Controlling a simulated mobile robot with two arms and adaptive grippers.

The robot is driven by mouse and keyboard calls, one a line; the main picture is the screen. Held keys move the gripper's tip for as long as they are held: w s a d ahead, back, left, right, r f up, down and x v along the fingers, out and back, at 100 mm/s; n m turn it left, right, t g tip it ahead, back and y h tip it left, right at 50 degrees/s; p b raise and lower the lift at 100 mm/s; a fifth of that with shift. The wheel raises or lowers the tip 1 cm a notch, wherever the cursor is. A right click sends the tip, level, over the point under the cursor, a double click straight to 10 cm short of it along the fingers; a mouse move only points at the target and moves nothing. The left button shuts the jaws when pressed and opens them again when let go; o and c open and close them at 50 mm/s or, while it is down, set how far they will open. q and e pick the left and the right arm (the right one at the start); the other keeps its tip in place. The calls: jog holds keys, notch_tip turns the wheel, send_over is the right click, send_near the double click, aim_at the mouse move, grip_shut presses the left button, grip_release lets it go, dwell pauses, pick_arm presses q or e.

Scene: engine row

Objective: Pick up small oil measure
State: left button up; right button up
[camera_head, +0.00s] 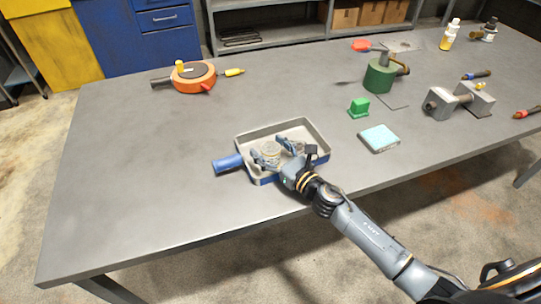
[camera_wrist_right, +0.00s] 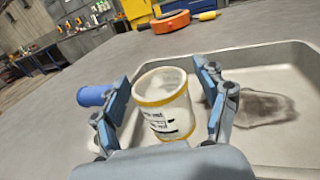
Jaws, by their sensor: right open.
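The small oil measure (camera_wrist_right: 164,104) is a whitish cup with yellow bands and dark print. It stands in the metal tray (camera_head: 312,131), and in the head view the measure (camera_head: 270,149) is partly hidden by my gripper. My right gripper (camera_head: 272,153) reaches into the tray from the front. In the wrist view the right gripper (camera_wrist_right: 168,98) is open, with one finger on each side of the measure. Gaps show between the fingers and the cup. My left gripper is not in view.
A blue cylinder (camera_head: 228,163) lies at the tray's left side. A dark stain (camera_wrist_right: 262,107) marks the tray floor. A light blue pad (camera_head: 379,138) and a green block (camera_head: 358,107) lie to the right. An orange round tool (camera_head: 193,77) is at the back left. The table's left front is clear.

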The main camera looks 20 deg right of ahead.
jog(key=shift+s, duration=0.1)
jog(key=shift+c, duration=0.4)
jog(key=c, duration=1.1)
jog(key=shift+c, duration=0.4)
jog(key=shift+r, duration=0.15)
